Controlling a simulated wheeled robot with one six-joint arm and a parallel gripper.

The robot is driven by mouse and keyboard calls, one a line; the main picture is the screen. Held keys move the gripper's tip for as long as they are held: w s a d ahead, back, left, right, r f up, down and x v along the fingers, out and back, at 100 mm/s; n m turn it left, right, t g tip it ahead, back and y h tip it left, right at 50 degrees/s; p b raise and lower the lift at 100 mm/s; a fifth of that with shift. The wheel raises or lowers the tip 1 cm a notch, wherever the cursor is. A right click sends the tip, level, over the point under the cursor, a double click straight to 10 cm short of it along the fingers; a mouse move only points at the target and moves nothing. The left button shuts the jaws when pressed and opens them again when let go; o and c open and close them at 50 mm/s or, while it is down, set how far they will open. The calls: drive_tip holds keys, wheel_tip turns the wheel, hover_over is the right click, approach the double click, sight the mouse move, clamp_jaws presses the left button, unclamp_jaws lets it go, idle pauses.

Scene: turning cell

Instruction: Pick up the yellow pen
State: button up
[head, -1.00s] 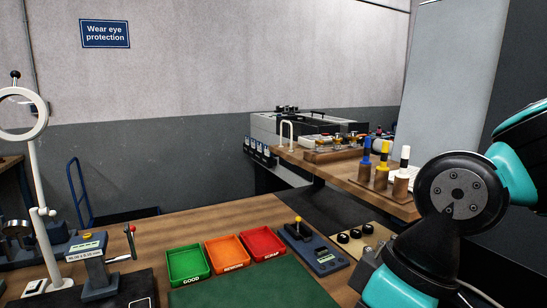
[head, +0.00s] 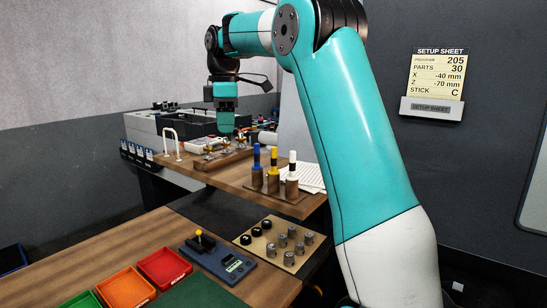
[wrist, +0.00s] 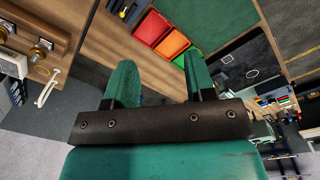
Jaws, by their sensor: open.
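The yellow pen (head: 274,155) stands upright in a wooden block on the raised wooden bench, in the head view. A blue pen (head: 256,153) stands to its left and a white pen (head: 292,160) to its right, each in its own block. My gripper (head: 226,125) is above the same bench, to the left of the pens and apart from them. In the wrist view my gripper (wrist: 161,75) has its two green fingers apart with nothing between them. I cannot make out the yellow pen in the wrist view.
A wooden rack with brass-coloured parts (wrist: 40,45) lies near my gripper. White papers (head: 305,176) lie behind the pens. Red (head: 164,268) and orange (head: 125,287) trays, a blue device (head: 218,258) and a plate of several metal parts (head: 281,243) are on the lower bench.

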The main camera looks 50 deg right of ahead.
drive_tip(key=s+d+r+n+p, duration=0.1)
drive_tip(key=d+r, duration=0.2)
drive_tip(key=d, duration=0.5)
drive_tip(key=d+r+p, duration=0.1)
drive_tip(key=d+r, duration=0.1)
drive_tip(key=d, duration=0.6)
hover_over(274, 170)
drive_tip(key=shift+g, duration=0.3)
drive_tip(key=f, duration=0.7)
drive_tip(key=d+f, duration=0.1)
drive_tip(key=f, duration=0.3)
drive_tip(key=shift+w+f, duration=0.15)
drive_tip(key=shift+w, duration=0.25)
drive_tip(key=shift+s+a+f+p, duration=0.1)
drive_tip(key=shift+f+p, duration=0.65)
drive_tip(key=shift+f, duration=0.75)
drive_tip(key=shift+a+f+p, duration=0.1)
drive_tip(key=shift+f+p, duration=0.6)
drive_tip(key=shift+f, duration=0.75)
clamp_jaws()
